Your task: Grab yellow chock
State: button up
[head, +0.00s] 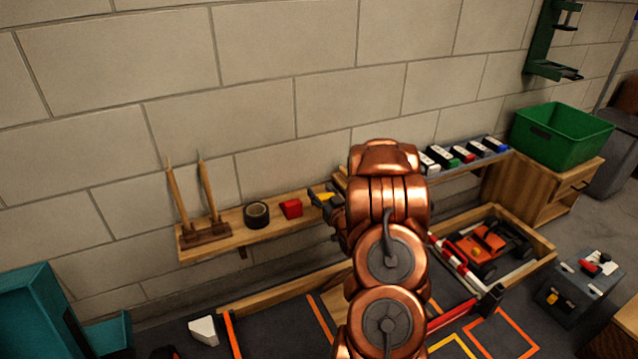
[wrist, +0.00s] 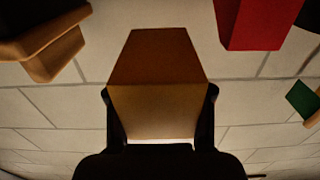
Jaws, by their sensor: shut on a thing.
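The yellow chock (wrist: 155,55) is a wedge-shaped block, looking brownish yellow in the dim wrist view. My gripper (wrist: 160,112) is shut on it, with one dark finger against each side. In the head view, a bit of the yellow chock (head: 319,198) shows at my gripper (head: 328,203), beside the right end of the wooden wall shelf (head: 225,240). My arm hides much of the gripper there. I cannot tell whether the chock still touches the shelf.
A red block (head: 291,208) sits just left of my gripper; a red block (wrist: 255,22) also shows in the wrist view. A black tape roll (head: 257,214) and a wooden stand (head: 203,231) are farther left. The green bin (head: 562,137) and orange car (head: 485,246) are right.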

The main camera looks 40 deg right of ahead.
aim_at(325, 201)
jog(key=s+a, duration=0.1)
jog(key=s+p, duration=0.1)
jog(key=s+a, duration=0.1)
jog(key=s, duration=0.1)
jog(key=shift+a+r, duration=0.3)
jog(key=shift+r, duration=0.1)
jog(key=s+p, duration=0.1)
jog(key=p, duration=0.1)
jog(key=s+a+p, duration=0.1)
jog(key=p, duration=0.2)
jog(key=shift+s+a+r, duration=0.1)
jog(key=shift+r, duration=0.2)
jog(key=s+p, duration=0.1)
jog(key=s+a+p, duration=0.1)
jog(key=p, duration=0.1)
jog(key=shift+a+f, duration=0.1)
jog(key=shift+a, duration=0.15)
